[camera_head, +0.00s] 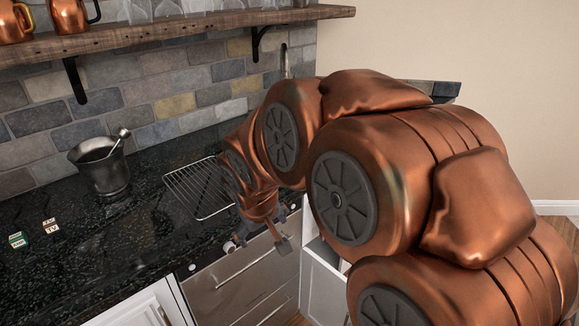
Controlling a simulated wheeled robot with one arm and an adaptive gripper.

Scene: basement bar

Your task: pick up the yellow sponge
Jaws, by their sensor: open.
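I see no yellow sponge in the camera_head view; my arm covers much of the right side and part of the counter behind it. My gripper (259,244) is open. It hangs at the front edge of the black counter (130,235), above the steel drawer front (240,285). I make out nothing between its fingers, though they are small and dark here.
A wire rack (187,196) lies on the counter left of my gripper. A metal mortar with a pestle (104,174) stands further left. Two small tiles or cards (17,240) (51,226) lie at far left. A wooden shelf (190,27) with copper mugs (72,14) overhangs the back.

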